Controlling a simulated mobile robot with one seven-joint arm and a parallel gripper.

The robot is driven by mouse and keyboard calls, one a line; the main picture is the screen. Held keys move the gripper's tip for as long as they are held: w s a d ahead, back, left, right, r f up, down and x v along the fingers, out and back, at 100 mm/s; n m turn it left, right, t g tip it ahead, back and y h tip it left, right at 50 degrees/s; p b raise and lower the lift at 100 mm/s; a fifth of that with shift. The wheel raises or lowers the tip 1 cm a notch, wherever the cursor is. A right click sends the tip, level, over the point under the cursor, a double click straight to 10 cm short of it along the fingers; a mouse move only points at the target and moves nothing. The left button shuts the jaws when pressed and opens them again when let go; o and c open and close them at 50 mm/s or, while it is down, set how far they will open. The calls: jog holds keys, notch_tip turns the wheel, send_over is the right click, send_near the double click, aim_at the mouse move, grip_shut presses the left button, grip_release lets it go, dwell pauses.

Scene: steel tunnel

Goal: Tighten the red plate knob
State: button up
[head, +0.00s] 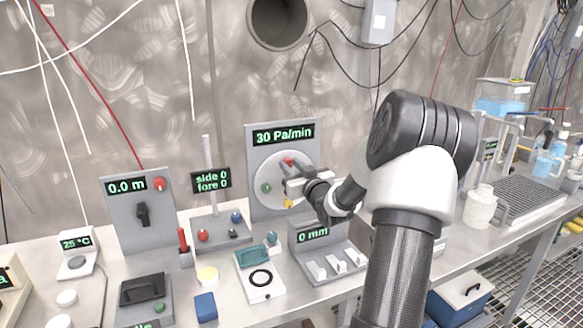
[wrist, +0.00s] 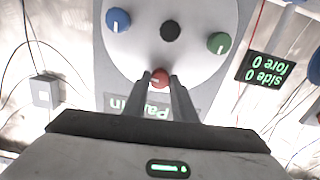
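The red plate knob (head: 288,162) is at the top of a round pale plate (head: 262,170) on an upright grey panel. The panel's display (head: 284,135) reads 30 Pa/min. My gripper (head: 296,179) reaches the plate from the right and partly covers it. In the wrist view, which shows the panel upside down, the red knob (wrist: 160,77) sits between my fingertips (wrist: 160,76). A fingertip lies against each side, with no clear gap. A green knob (wrist: 218,43), a blue knob (wrist: 118,19) and a dark centre hub (wrist: 170,31) are also on the plate. A yellow knob (head: 289,203) shows low on it.
A side/fore panel (head: 211,179) and a 0.0 m panel (head: 135,205) stand to the left. A white jug (head: 480,207) is at the right.

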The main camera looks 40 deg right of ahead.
jog(key=shift+c, duration=1.4)
jog(key=shift+m, duration=0.3)
jog(key=m+p, duration=0.2)
jog(key=shift+r+m, duration=0.1)
jog(key=shift+m, duration=0.3)
jog(key=m+p, duration=0.2)
jog(key=m, duration=0.2)
jog(key=m+p, duration=0.3)
jog(key=m, duration=0.2)
jog(key=shift+m+p, duration=0.85)
jog(key=shift+m, duration=1.05)
